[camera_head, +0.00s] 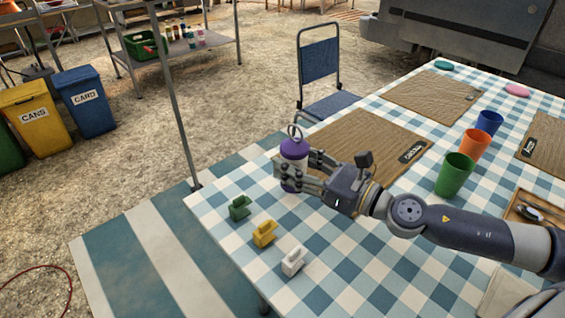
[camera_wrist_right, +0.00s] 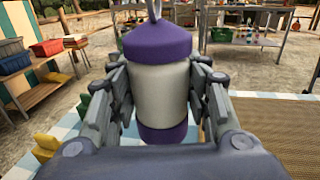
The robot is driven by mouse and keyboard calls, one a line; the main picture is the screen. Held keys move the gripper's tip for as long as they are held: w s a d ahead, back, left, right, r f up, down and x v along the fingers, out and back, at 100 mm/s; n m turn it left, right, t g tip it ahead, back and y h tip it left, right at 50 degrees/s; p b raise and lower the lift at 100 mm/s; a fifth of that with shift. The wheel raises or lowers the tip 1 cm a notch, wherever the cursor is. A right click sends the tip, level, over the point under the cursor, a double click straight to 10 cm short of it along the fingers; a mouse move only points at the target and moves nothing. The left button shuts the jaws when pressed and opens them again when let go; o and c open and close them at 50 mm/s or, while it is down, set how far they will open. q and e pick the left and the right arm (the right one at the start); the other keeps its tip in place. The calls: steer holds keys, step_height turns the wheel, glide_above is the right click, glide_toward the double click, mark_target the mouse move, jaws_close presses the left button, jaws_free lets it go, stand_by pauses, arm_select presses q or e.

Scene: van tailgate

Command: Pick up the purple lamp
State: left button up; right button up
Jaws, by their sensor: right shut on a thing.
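The purple lamp (camera_head: 294,153) has a purple cap, a pale cylindrical body, a purple base and a wire ring on top. It is upright near the far left edge of the checked table. My right gripper (camera_head: 305,172) is shut around its body, with fingers on both sides. In the right wrist view the lamp (camera_wrist_right: 160,85) fills the middle, between the fingers of the right gripper (camera_wrist_right: 160,100). I cannot tell whether its base touches the table. My left gripper is not in view.
Green (camera_head: 240,207), yellow (camera_head: 264,234) and white (camera_head: 293,261) small blocks stand along the table's near left edge. Green (camera_head: 455,175), orange (camera_head: 474,144) and blue (camera_head: 489,122) cups stand right of the arm. A brown mat (camera_head: 365,140) lies behind the gripper. A blue chair (camera_head: 320,70) stands beyond.

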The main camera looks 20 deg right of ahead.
mark_target(305, 169)
steer(key=shift+s+d+f+b, duration=0.2)
steer(key=shift+s+d+b, duration=0.2)
steer(key=shift+s, duration=0.3)
steer(key=shift+s+r, duration=0.15)
steer(key=shift+s, duration=0.15)
steer(key=shift+v, duration=1.05)
steer(key=v, duration=0.3)
steer(key=shift+w+d+r, duration=0.1)
steer(key=shift+w, duration=0.05)
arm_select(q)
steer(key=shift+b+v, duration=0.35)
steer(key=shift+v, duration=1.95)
arm_select(e)
steer(key=shift+v, duration=1.1)
